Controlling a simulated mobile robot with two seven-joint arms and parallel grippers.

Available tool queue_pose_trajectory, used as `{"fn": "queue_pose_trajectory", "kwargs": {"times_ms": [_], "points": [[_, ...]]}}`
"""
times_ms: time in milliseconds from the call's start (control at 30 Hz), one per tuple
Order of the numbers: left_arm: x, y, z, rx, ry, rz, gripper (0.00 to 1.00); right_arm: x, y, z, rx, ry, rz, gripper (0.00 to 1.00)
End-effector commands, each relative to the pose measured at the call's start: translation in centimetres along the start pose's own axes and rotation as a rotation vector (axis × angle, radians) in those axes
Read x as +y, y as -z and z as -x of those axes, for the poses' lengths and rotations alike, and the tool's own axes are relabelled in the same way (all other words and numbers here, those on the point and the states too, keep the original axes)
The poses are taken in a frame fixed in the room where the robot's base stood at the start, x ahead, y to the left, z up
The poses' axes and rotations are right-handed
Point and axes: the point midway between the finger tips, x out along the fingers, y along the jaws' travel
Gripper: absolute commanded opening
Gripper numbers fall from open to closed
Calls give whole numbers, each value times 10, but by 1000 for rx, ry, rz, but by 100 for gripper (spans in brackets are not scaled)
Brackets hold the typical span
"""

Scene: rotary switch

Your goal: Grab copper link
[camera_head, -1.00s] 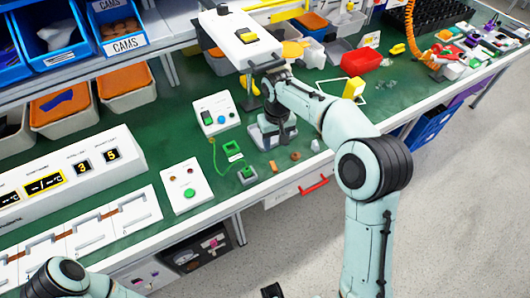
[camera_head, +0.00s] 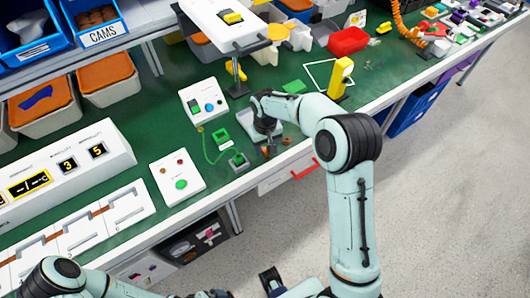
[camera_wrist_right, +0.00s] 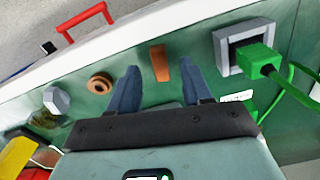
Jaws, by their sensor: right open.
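The copper link (camera_wrist_right: 160,63) is a small flat copper-brown bar lying on the green bench top. In the right wrist view it shows between and just beyond my two dark blue fingertips, with a gap on each side. My right gripper (camera_wrist_right: 160,68) is open and empty, pointing down at it. In the head view the right gripper (camera_head: 269,140) is low over the bench near its front edge, and the link (camera_head: 265,152) is small and partly hidden beside it. My left arm shows at the bottom left; its gripper cannot be made out.
A copper ring (camera_wrist_right: 100,83) and a grey hexagonal piece (camera_wrist_right: 56,100) lie left of the link in the wrist view. A grey socket with a green plug (camera_wrist_right: 258,60) and cable is right. A red drawer handle (camera_wrist_right: 87,20) sits at the front edge. A white button box (camera_head: 177,178) stands nearby.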

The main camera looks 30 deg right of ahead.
Motion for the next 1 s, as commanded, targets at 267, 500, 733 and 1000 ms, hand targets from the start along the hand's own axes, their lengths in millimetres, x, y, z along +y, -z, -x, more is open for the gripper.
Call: {"fn": "queue_pose_trajectory", "kwargs": {"times_ms": [267, 500, 733, 1000], "points": [[0, 0, -1, 0, 0, 0, 100, 0, 1, -18, 2, 1, 0, 49], [0, 0, -1, 0, 0, 0, 100, 0, 1, -17, 2, 1, 0, 13], [0, 0, -1, 0, 0, 0, 100, -1, 1, -17, 2, 1, 0, 0], [0, 0, 0, 0, 0, 0, 100, -1, 2, 0, 7, 1, 0, 0]]}}
